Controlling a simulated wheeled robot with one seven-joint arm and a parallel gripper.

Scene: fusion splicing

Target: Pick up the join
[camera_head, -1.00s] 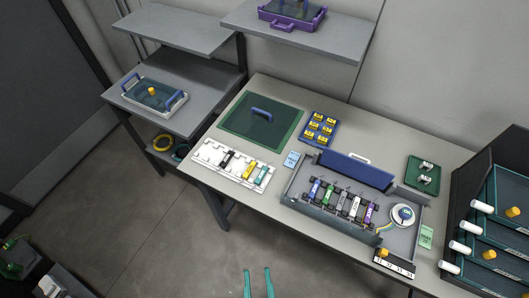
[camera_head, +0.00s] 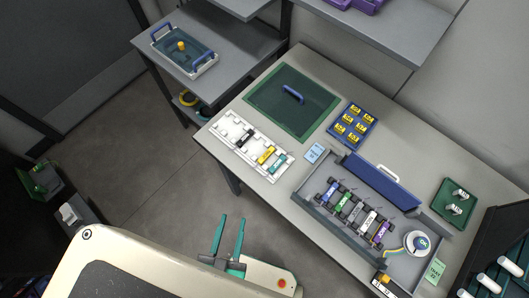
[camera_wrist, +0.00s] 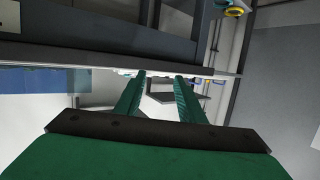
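I cannot pick out for certain which piece is the join. A grey open case (camera_head: 311,205) on the bench holds a row of labelled blocks: blue (camera_head: 330,193), green (camera_head: 345,205), grey-white (camera_head: 366,220) and purple (camera_head: 381,232) among them. A white holder (camera_head: 228,128) left of it carries a black piece (camera_head: 245,138), a yellow piece (camera_head: 266,155) and a teal piece (camera_head: 278,164). My gripper (camera_head: 232,218) is in front of the bench, over the floor, apart from all of these. Its teal fingers are apart and empty, as the wrist view also shows (camera_wrist: 160,76).
A green mat (camera_head: 270,105) with a blue handle, a blue tray of yellow-labelled blocks (camera_head: 363,107) and a green tray (camera_head: 442,190) lie on the bench. A dark rack (camera_head: 510,230) stands at right. The front bench edge lies between my gripper and the case.

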